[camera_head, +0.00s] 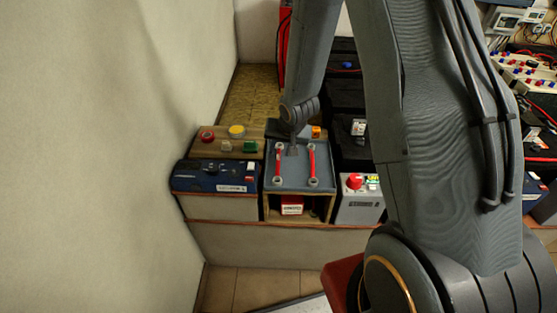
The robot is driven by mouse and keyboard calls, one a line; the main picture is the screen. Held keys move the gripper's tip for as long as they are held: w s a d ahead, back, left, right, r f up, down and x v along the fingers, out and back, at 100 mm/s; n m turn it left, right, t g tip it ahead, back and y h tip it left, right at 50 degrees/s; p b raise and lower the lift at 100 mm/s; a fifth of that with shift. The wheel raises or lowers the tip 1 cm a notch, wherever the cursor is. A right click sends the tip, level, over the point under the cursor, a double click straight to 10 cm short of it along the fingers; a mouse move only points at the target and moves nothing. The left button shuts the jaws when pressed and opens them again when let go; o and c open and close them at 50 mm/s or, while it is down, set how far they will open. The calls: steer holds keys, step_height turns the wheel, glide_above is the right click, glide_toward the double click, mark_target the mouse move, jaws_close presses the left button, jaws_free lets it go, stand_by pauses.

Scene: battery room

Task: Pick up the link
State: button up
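Two red bars with pale ring ends, which look like links, lie lengthwise on a blue-grey tray (295,181). The left link (278,162) is near the tray's left side, and the right link (312,164) is near its right side. My gripper (292,151) reaches down from above at the far part of the tray, between the two links and closer to the left one. It is small and dark here, so I cannot tell whether its fingers are open or shut, or whether they touch the tray. No link is seen in it.
The tray sits on a wooden box with a red-and-white block (292,204) inside. A blue-topped battery (215,178) stands left, with a board of coloured buttons (228,141) behind. A grey battery with a red cap (354,181) stands right. A wall closes the left side.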

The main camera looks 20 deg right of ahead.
mark_target(279, 157)
steer(key=shift+d+p+x, duration=0.15)
steer(key=shift+p+x, duration=0.15)
steer(key=shift+x, duration=1.3)
steer(key=shift+d+p+x, duration=0.15)
steer(key=shift+p+x, duration=0.15)
steer(key=shift+x, duration=1.3)
jaws_close()
